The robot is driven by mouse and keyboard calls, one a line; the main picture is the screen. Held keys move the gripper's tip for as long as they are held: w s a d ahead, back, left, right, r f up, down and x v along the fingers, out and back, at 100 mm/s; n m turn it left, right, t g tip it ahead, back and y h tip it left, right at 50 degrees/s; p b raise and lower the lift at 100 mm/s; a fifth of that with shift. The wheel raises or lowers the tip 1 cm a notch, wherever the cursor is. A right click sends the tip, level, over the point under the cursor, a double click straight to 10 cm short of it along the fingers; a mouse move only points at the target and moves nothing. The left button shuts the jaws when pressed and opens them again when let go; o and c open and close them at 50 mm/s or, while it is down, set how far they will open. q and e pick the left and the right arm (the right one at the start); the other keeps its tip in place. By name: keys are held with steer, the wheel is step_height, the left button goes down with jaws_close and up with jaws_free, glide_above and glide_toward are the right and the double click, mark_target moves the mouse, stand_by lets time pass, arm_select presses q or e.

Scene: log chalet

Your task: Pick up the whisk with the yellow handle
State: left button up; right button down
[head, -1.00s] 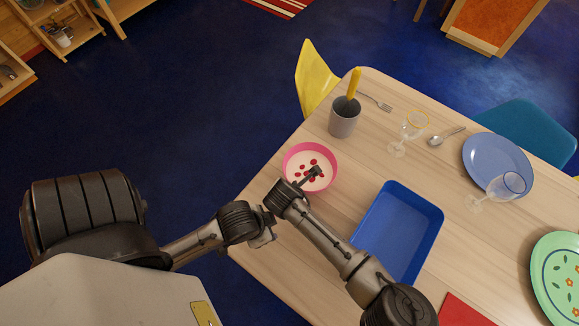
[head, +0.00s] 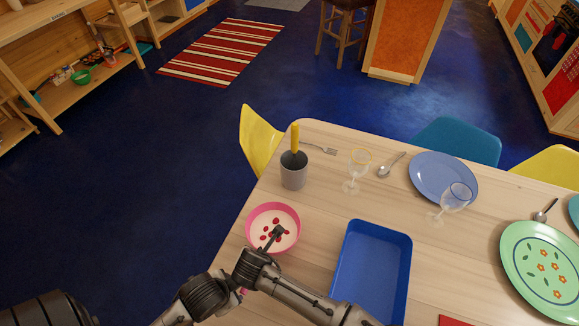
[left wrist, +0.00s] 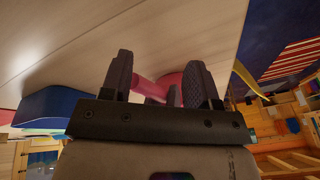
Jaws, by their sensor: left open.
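The yellow handle (head: 295,139) of the whisk stands up out of a grey cup (head: 293,177) near the far left corner of the table. The whisk's head is hidden inside the cup. My left gripper (left wrist: 158,66) is open in the left wrist view, with part of a pink bowl (left wrist: 170,79) beyond and between its fingers. The whisk is apart from my arm. My right gripper is not in view.
A blue tray (head: 407,262) lies right of the bowl. A yellow chair (head: 259,141) stands at the table's left edge.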

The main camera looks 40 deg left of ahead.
arm_select(q)
steer(key=w+a+f+m+y, duration=0.15)
steer(key=a+y, duration=0.25)
steer(key=a, duration=1)
steer(key=n+t+h, duration=0.4)
steer(key=n+t, duration=0.1)
steer(key=t, duration=1)
glide_toward(292, 145)
steer(key=w, duration=1)
steer(key=shift+w+a+r, duration=0.1)
steer(key=shift+a+r, duration=0.2)
steer(key=shift+r, duration=0.05)
steer(key=shift+w, duration=0.55)
jaws_close()
